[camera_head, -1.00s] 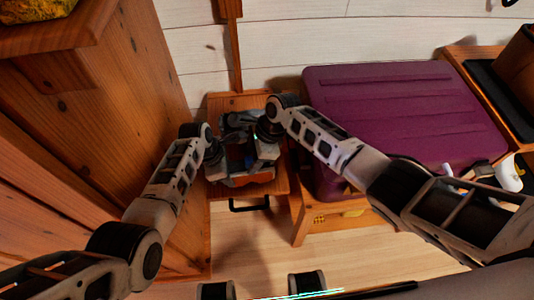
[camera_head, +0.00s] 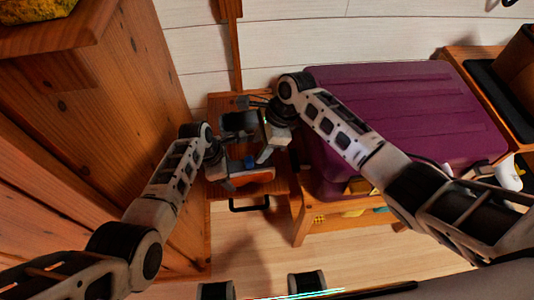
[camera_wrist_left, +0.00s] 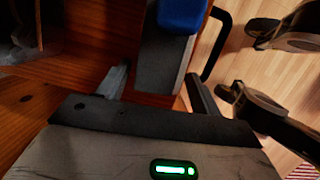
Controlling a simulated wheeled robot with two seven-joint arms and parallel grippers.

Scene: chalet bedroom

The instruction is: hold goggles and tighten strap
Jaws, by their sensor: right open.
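A small wooden bedside table (camera_head: 280,183) stands between the wooden wall and a purple-covered bench. On it, a dark grey goggle-like shape (camera_head: 238,122) lies towards the back; its outline and strap are hard to make out. A small blue piece (camera_head: 250,162) sits in front of it. In the left wrist view the blue piece (camera_wrist_left: 183,15) sits on a grey part. My left gripper (camera_head: 225,172) is low at the table's left side, with the grey part between its fingers; I cannot tell if they touch it. My right gripper (camera_head: 265,140) is open, right of the goggle-like shape.
The purple bench (camera_head: 400,110) stands close on the right, with my right arm passing over it. A wooden panel (camera_head: 130,150) rises close on the left. A dark handle (camera_head: 248,206) sticks out from the table's front.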

